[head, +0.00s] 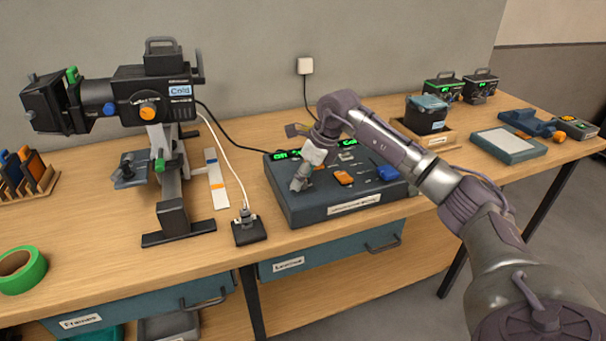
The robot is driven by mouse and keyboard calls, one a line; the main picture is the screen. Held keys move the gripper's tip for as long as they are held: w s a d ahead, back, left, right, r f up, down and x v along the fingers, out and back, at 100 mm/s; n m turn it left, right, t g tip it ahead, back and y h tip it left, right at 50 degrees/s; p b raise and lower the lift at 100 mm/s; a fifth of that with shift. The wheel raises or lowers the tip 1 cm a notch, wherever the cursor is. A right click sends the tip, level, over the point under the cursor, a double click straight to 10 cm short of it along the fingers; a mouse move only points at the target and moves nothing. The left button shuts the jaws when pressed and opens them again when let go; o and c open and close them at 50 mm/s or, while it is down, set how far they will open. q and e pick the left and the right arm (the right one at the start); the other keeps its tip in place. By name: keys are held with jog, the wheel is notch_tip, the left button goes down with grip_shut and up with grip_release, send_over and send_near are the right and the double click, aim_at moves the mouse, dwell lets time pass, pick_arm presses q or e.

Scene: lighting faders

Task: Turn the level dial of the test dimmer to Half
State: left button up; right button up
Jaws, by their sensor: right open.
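A dark blue-grey control console (300,212) stands on the bench in the middle, with green displays along its back, an orange control (343,177) and a blue control (388,172). The label on its front is too small to read, and I cannot tell which device is the test dimmer or read any dial setting. My right gripper (299,184) is open and points down over the console's left part. It hides the controls there, and I cannot tell whether it touches one. My left gripper is not in view.
A spotlight (150,95) on a stand is at the left, beside a small black plug box (248,230). Two small boxes with green displays (445,92) stand at the back right. A green tape roll (20,270) lies front left. The bench front between the tape and plug box is clear.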

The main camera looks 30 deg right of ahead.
grip_shut()
dwell(0.3)
jog(key=m+h, duration=0.1)
jog(key=m, duration=0.2)
jog(key=shift+m+t, duration=0.3)
jog(key=shift+m, duration=0.1)
jog(key=m+h, duration=0.1)
jog(key=m, duration=0.1)
jog(key=m+h, duration=0.1)
jog(key=m, duration=0.1)
jog(key=shift+a+m, duration=0.2)
jog(key=shift+m, duration=0.1)
jog(key=m+h, duration=0.1)
jog(key=m, duration=0.1)
jog(key=m+h+b, duration=0.1)
jog(key=m, duration=0.2)
jog(key=shift+w+a+g, duration=0.1)
jog(key=shift+g, duration=0.3)
jog(key=shift+m+g+h, duration=0.5)
jog(key=shift+m, duration=1.6)
